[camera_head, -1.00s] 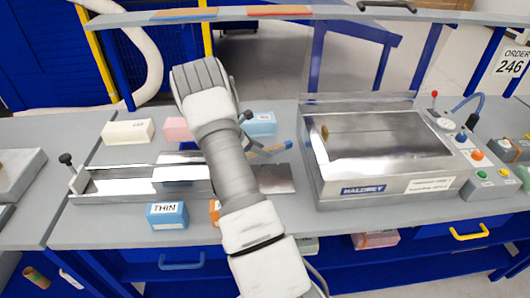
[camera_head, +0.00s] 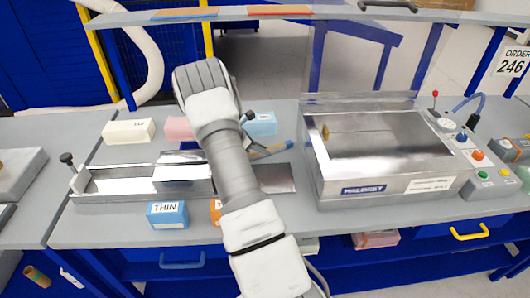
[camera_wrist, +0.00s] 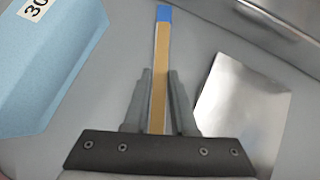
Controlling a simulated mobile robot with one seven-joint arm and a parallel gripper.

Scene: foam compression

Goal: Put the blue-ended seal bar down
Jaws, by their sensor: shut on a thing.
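The seal bar (camera_head: 268,152) is a thin tan strip with a blue end. In the wrist view the bar (camera_wrist: 160,65) runs straight out between the fingers, blue end farthest away. My gripper (camera_wrist: 158,88) is shut on it. In the head view my arm hides most of the gripper, and the bar sticks out to its right over the grey bench (camera_head: 110,232), near a thin metal plate (camera_head: 280,179). I cannot tell whether the bar touches the bench. The plate (camera_wrist: 240,108) lies right of the fingers in the wrist view.
A silver machine (camera_head: 385,150) stands to the right. A blue block (camera_head: 262,124) lies behind the bar; it is at the left in the wrist view (camera_wrist: 55,75). A metal channel (camera_head: 120,182) and a blue THIN block (camera_head: 167,215) are left. A shelf (camera_head: 235,14) crosses above.

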